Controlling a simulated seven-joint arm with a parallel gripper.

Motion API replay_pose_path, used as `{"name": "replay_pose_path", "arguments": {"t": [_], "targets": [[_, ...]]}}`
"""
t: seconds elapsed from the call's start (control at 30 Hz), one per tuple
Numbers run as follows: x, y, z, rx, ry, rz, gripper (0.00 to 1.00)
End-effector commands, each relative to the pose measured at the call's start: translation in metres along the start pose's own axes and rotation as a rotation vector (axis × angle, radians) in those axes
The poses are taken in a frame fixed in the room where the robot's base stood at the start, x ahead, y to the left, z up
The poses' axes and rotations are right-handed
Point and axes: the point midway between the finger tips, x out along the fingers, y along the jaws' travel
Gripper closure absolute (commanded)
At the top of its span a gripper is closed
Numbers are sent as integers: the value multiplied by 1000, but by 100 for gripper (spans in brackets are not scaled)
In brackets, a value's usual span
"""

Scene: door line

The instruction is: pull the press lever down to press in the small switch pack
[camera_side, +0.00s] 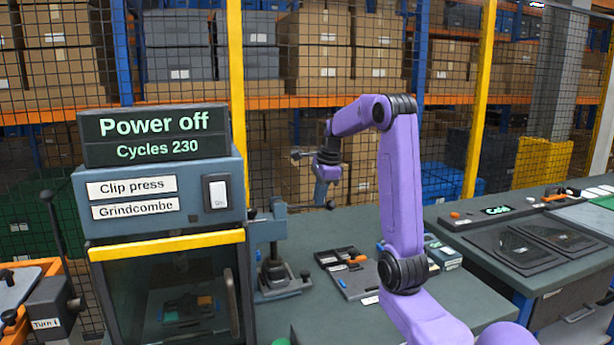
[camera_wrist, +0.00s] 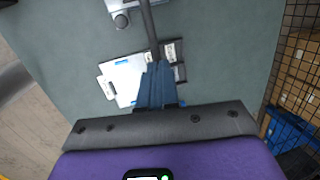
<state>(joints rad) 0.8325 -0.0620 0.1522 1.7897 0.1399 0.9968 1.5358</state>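The bench press (camera_side: 275,272) stands on the bench beside the clip press cabinet. Its lever (camera_side: 303,209) sticks out to the right, roughly level, with a dark knob at its end. In the wrist view the lever is a dark rod (camera_wrist: 149,30) running from the top edge to my fingertips. My gripper (camera_side: 322,193) points down at the lever near the knob. Its blue fingers (camera_wrist: 157,72) are close together and appear shut on the rod. I cannot make out the small switch pack at the press; the ram area is small and dark.
The clip press cabinet (camera_side: 160,200) with its "Power off" sign (camera_side: 155,136) stands at left. A grey tray with parts (camera_side: 352,275) lies on the bench right of the press. A mesh fence and shelves stand behind. Bare bench lies in front of the tray.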

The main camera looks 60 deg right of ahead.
Motion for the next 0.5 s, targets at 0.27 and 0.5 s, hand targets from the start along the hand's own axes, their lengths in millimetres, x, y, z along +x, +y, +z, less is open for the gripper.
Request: {"name": "replay_pose_path", "arguments": {"t": [0.27, 0.5], "targets": [[25, 7, -5, 33, -149, 16, 100], [35, 9, -5, 27, -144, 15, 100]]}}
